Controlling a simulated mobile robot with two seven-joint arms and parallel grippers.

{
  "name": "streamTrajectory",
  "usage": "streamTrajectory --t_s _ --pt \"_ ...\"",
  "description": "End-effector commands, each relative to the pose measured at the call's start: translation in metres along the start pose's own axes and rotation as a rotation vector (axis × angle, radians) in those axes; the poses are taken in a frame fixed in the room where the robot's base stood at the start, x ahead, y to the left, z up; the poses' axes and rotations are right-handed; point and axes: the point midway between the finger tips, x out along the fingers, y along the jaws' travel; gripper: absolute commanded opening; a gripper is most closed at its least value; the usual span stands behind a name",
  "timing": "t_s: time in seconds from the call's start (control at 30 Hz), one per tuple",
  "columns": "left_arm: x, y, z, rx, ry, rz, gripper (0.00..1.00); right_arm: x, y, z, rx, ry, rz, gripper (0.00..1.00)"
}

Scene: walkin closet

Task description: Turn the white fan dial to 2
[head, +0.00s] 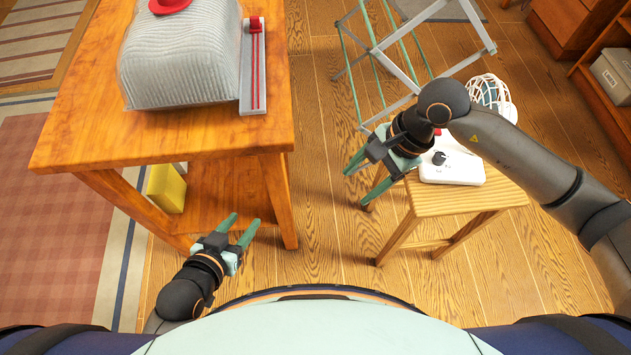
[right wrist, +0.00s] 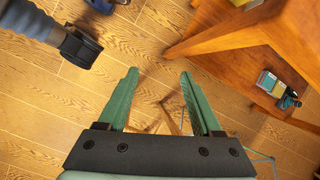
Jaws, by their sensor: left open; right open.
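The white fan stands on a small wooden stool (head: 480,195) at the right of the head view. Its white base (head: 462,172) carries a dark round dial (head: 438,158); the dial's setting is too small to read. Its round caged head (head: 490,92) shows behind my right arm, which hides part of the fan. My right gripper (head: 362,180) is open and empty, left of the fan base, with its fingers pointing away from the dial. In the right wrist view, its open fingers (right wrist: 160,76) have floor beyond them. My left gripper (head: 241,228) is open and empty near the large table's front leg.
A large wooden table (head: 215,135) at the left bears a grey knitted, box-shaped thing (head: 180,60) and a grey strip with a red slider (head: 254,65). A yellow block (head: 166,188) sits below it. A folding rack (head: 375,50) stands behind the stool. Floor between table and stool is clear.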

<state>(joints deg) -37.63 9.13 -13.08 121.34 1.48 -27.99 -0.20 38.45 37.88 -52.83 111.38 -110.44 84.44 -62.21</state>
Motion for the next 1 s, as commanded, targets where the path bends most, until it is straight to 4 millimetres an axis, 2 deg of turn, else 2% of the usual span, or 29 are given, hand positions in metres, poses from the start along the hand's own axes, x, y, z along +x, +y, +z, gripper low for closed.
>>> streamTrajectory --t_s 0.3,0.5,0.7,1.0 --pt "-0.008 0.001 -0.011 0.0 0.0 0.0 0.5 0.0 -0.003 0.065 0.162 -0.295 -0.026 0.67" --pt "-0.011 0.001 -0.015 0.0 0.0 0.0 0.5 -0.005 -0.007 0.094 0.258 -0.441 -0.035 0.67" --pt "-0.012 0.001 -0.017 0.0 0.0 0.0 0.5 -0.009 -0.009 0.107 0.308 -0.511 -0.037 0.67" --pt "-0.012 0.001 -0.017 0.0 0.0 0.0 0.5 -0.009 -0.009 0.108 0.314 -0.519 -0.037 0.67"
